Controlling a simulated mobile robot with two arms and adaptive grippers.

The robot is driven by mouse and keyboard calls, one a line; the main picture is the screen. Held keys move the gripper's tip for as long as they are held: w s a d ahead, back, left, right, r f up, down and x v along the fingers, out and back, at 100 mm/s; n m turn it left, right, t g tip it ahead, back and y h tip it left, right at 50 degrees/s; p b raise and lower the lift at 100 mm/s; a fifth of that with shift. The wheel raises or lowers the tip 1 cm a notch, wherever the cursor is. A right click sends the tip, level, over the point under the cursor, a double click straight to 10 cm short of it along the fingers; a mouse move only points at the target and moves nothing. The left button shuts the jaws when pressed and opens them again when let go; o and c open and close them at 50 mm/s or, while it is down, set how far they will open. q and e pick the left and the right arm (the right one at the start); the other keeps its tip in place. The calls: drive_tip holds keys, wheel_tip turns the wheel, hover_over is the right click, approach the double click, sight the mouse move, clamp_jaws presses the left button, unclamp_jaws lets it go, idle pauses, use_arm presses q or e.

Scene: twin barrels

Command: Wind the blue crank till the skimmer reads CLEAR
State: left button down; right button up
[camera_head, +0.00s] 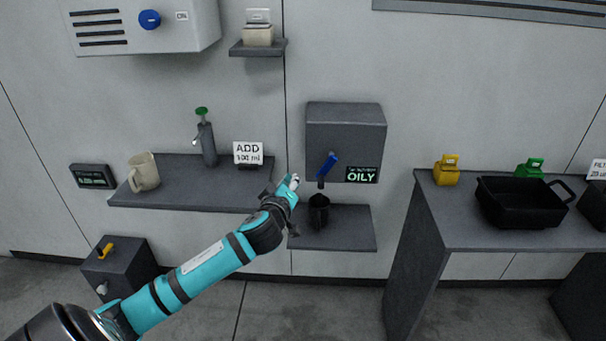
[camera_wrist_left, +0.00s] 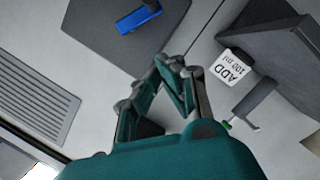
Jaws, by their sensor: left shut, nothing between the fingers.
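The skimmer (camera_head: 345,122) is a dark grey box on the wall, and its small display (camera_head: 361,174) reads OILY in green. The blue crank (camera_head: 328,164) is on its front, tilted up to the right. The crank also shows at the top of the left wrist view (camera_wrist_left: 138,18). My left gripper (camera_head: 294,181) is a little left of and below the crank, apart from it. In the left wrist view the fingers (camera_wrist_left: 172,62) come together at their tips with nothing between them. My right gripper is in neither view.
A dark cup (camera_head: 319,211) stands on the small shelf (camera_head: 345,238) under the skimmer. The left shelf (camera_head: 180,200) holds a beige mug (camera_head: 143,172), a green-topped tap (camera_head: 205,140) and an ADD sign (camera_head: 248,152). A counter (camera_head: 440,225) at right bears a black tray (camera_head: 520,208).

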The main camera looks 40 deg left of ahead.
sight(326, 170)
use_arm(q)
drive_tip(key=w+f+p, duration=0.1)
drive_tip(key=w+f, duration=0.3)
drive_tip(key=w, duration=0.5)
drive_tip(key=shift+a, duration=0.2)
drive_tip(key=shift+w, duration=0.1)
